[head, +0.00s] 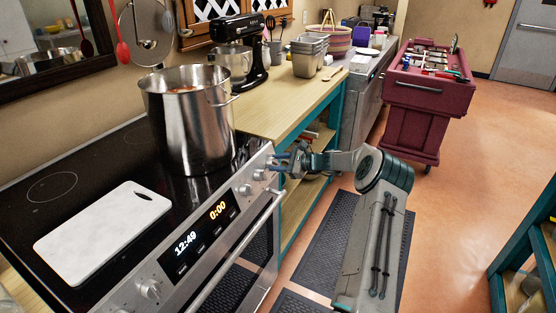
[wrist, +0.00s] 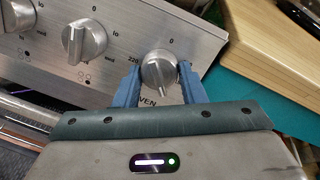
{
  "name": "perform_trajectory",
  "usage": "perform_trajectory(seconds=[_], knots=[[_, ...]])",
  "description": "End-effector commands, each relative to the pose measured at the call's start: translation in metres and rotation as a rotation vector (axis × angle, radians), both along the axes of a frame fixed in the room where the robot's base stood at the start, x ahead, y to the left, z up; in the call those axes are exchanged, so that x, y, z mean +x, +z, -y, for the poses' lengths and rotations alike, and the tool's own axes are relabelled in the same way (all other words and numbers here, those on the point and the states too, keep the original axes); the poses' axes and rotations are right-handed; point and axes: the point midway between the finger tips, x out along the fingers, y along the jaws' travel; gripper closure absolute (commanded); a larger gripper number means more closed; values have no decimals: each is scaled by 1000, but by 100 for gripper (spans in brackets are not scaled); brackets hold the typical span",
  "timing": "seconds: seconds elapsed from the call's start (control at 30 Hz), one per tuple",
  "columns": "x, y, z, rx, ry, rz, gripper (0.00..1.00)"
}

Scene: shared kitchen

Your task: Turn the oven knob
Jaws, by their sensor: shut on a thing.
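The oven knob (wrist: 158,72) is a round silver knob at the right end of the steel control panel, with part of an "OVEN" label below it in the wrist view. Its ridge points down and slightly right, away from the "0" mark above it. My gripper (wrist: 162,82) is shut on this knob, with one blue finger on its left side and one on its right. In the head view my gripper (head: 284,160) meets the panel's right end and largely hides the oven knob.
Another knob (wrist: 84,40) sits just left on the panel. The oven handle (head: 236,250) runs below the panel. A large steel pot (head: 190,125) and a white cutting board (head: 103,231) rest on the cooktop (head: 110,155). A wooden counter (head: 275,103) adjoins on the right.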

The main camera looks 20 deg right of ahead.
Motion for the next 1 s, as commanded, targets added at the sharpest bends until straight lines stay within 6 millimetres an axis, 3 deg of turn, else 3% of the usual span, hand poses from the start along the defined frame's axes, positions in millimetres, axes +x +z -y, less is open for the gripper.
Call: perform_trajectory(seconds=[0.4,1.0], knots=[[-1,-1,0,182,-74,-144,86],[-1,-2,-1,224,-91,-177,86]])
